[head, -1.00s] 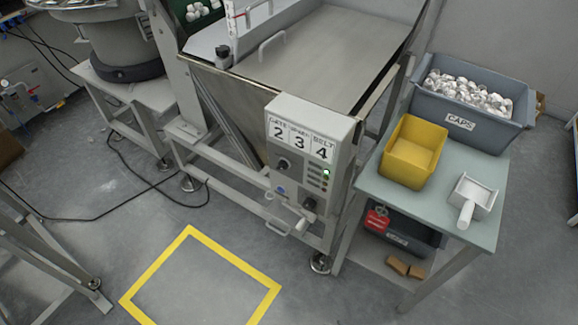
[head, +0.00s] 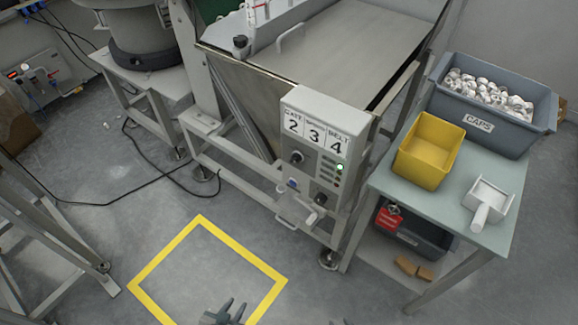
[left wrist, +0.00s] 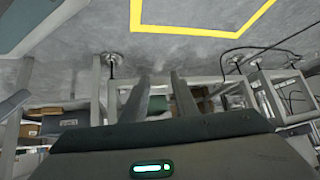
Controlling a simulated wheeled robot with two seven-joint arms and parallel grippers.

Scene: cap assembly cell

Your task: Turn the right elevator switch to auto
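A grey control box (head: 322,118) on the front of the hopper bears cards reading 2, 3 and 4. Its front panel has a black rotary knob (head: 297,157) at upper left, a second dark knob (head: 320,199) at lower right and a lit green lamp (head: 340,167). Which knob is the right elevator switch, and its setting, are too small to read. My left gripper (head: 230,311) is low at the bottom edge, empty, apart from the panel; its fingers stand apart in the left wrist view (left wrist: 159,95). Only small dark tips of my right gripper (head: 339,322) show at the bottom edge.
A side table (head: 452,205) at right holds a yellow bin (head: 425,165), a grey CAPS crate (head: 490,130) and a white scoop (head: 485,205). A handle (head: 296,217) juts out below the panel. A yellow square (head: 165,250) marks clear floor in front.

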